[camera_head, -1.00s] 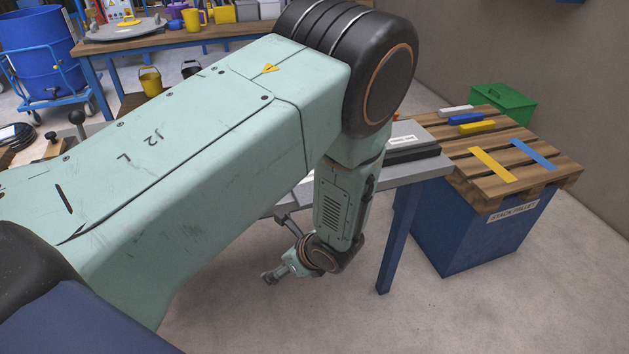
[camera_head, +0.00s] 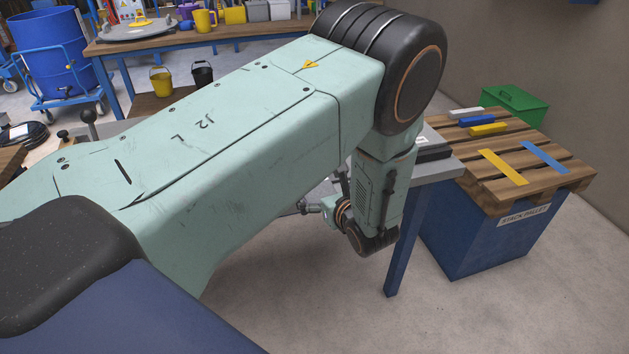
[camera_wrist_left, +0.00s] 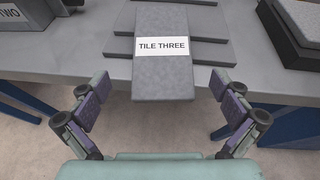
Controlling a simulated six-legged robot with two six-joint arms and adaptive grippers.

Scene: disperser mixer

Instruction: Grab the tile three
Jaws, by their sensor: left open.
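Tile three (camera_wrist_left: 167,75) is a grey slab with a white "TILE THREE" label in the left wrist view. Its near end juts out past the front edge of the grey table, and it lies over wider grey slabs (camera_wrist_left: 215,50). My left gripper (camera_wrist_left: 160,90) is open, with one finger on each side of the tile's near end and a gap on both sides. In the head view my left gripper (camera_head: 309,208) is small beside the table, partly behind my forearm. The tile is hidden there by my left arm. My right gripper is not in view.
A dark slab stack (camera_wrist_left: 296,30) stands right of the tile, and a block marked "TWO" (camera_wrist_left: 22,18) stands left. The stack pallet (camera_head: 480,190), with coloured bars and strips, stands right in the head view. A table leg (camera_head: 405,245) stands close to my left arm.

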